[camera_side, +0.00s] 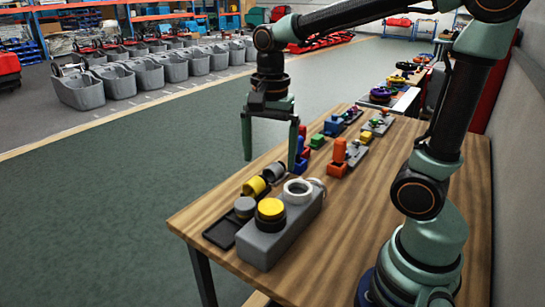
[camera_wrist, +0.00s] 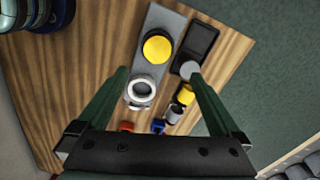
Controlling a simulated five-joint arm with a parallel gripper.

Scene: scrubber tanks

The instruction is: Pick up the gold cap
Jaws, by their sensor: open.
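Two yellow-gold caps show, and I cannot tell by colour alone which is the gold cap. One (camera_side: 271,207) sits on a black collar on a long grey block (camera_side: 262,246); it shows in the wrist view (camera_wrist: 157,48). The other (camera_side: 254,187), darker gold with black, lies tilted by a black tray (camera_side: 220,232); it shows in the wrist view (camera_wrist: 186,94). My gripper (camera_side: 270,161) is open and empty, fingers down, above the table's far edge. In the wrist view its fingertips (camera_wrist: 160,74) spread on either side of the block's white ring and the loose caps.
A silver-grey cap (camera_side: 245,206) is at the tray, and a grey cylinder (camera_side: 274,172) lies beyond the darker gold cap. A white ring (camera_side: 297,190) sits on the block.

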